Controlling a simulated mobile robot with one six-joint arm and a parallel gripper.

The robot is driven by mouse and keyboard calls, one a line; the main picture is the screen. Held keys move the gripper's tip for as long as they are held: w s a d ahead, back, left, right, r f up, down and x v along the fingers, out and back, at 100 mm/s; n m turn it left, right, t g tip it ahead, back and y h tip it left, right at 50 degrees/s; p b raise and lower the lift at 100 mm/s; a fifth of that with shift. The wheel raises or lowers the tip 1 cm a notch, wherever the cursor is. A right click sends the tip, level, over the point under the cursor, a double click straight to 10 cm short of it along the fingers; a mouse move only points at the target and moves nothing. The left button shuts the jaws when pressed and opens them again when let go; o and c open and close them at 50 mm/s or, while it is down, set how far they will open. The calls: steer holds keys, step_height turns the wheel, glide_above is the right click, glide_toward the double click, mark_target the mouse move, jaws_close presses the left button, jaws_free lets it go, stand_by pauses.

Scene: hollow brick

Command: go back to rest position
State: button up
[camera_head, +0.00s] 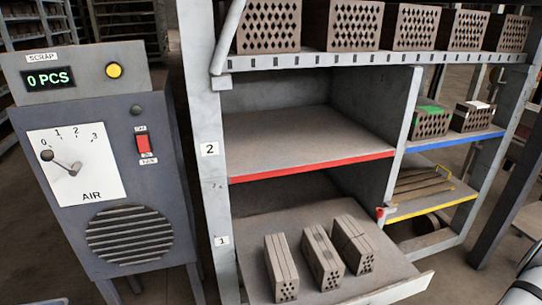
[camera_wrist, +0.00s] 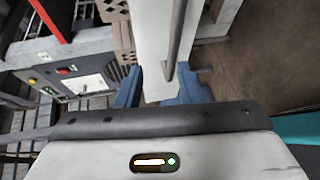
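My gripper (camera_wrist: 159,70) shows in the wrist view, its two blue fingers spread apart. I see no brick held between them; a pale upright surface stands behind the gap. In the head view I cannot make out the gripper. Three hollow bricks stand on shelf 1 at the lower middle: a left one (camera_head: 281,268), a middle one (camera_head: 322,258) and a right one (camera_head: 353,244). The gripper is apart from them.
A grey control box (camera_head: 110,170) with an AIR dial and a "0 PCS" display stands at the left. The rack's red-edged shelf 2 (camera_head: 300,145) is empty. Several bricks line the top shelf (camera_head: 380,60). Two marked bricks sit on the blue-edged shelf (camera_head: 455,143).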

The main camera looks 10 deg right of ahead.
steer(key=s+a+r+m+g+h+p, duration=0.1)
steer(key=a+r+m+g+h+p, duration=0.2)
steer(key=r, duration=1.3)
steer(key=s+a+r+m+g+h+p, duration=0.1)
steer(key=a+r+m+g+h+p, duration=0.2)
steer(key=a+r+m+p, duration=0.4)
steer(key=s+a+r+m+g+h+p, duration=0.1)
steer(key=a+r+m+g+h+p, duration=0.2)
steer(key=r+m, duration=1.2)
steer(key=a+r+p, duration=0.3)
steer(key=a+r, duration=0.1)
steer(key=r, duration=0.6)
steer(key=shift+a+r+m+g+h, duration=0.15)
steer(key=shift+a+m+g+h, duration=0.15)
steer(key=shift+a+g+h, duration=0.1)
